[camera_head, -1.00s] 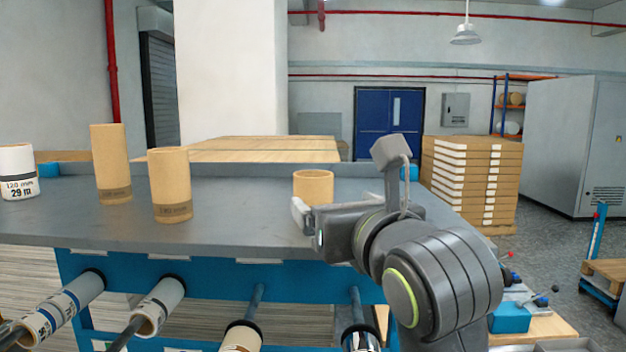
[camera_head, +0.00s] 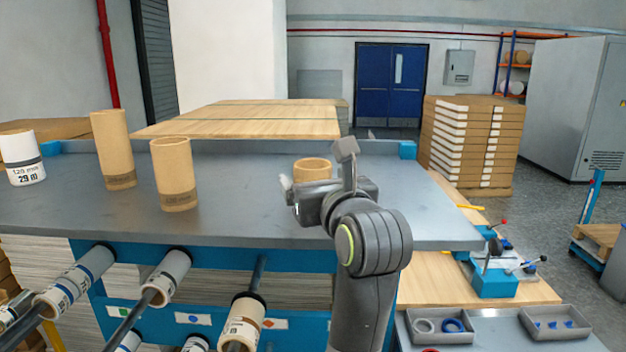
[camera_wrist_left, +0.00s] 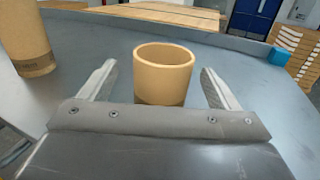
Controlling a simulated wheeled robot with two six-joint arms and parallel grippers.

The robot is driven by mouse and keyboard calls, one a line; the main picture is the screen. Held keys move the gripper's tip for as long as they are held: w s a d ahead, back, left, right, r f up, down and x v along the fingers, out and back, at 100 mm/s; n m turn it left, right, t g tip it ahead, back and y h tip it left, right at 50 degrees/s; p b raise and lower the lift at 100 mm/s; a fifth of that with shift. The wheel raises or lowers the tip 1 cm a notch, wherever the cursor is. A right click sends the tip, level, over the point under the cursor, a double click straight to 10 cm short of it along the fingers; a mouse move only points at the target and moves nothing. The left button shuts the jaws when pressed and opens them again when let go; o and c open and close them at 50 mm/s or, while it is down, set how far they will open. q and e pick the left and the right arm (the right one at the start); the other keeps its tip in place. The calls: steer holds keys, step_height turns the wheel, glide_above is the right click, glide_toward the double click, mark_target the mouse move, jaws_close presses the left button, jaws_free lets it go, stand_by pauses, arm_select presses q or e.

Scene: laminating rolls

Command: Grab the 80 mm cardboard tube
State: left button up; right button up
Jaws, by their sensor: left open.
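A short cardboard tube (camera_head: 312,168) stands upright on the grey bench top, partly hidden behind my left gripper (camera_head: 288,190) in the head view. In the left wrist view the short tube (camera_wrist_left: 164,75) stands centred between the spread fingers of my left gripper (camera_wrist_left: 158,68), with visible gaps on both sides. The gripper is open and empty. The tube's lower part is hidden by the gripper body, and no size label on it is readable. Two taller cardboard tubes, a middle one (camera_head: 174,172) and a far one (camera_head: 113,150), stand to the left. My right gripper is not in view.
A white roll marked 29 m (camera_head: 22,160) stands at the bench's left end. The grey bench top (camera_head: 240,215) is clear around the short tube. Rolls on rods (camera_head: 165,280) stick out below its front edge. Small trays (camera_head: 440,327) lie at lower right.

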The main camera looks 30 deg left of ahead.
mark_target(308, 168)
arm_select(q)
steer(key=p+x, duration=0.3)
steer(key=x, duration=0.1)
steer(key=shift+w+d+r, duration=0.1)
steer(key=shift+d, duration=0.05)
steer(key=shift+w+a, duration=0.35)
steer(key=shift+a, duration=0.1)
steer(key=shift+d, duration=0.1)
steer(key=shift+c, duration=1.3)
steer(key=c, duration=0.8)
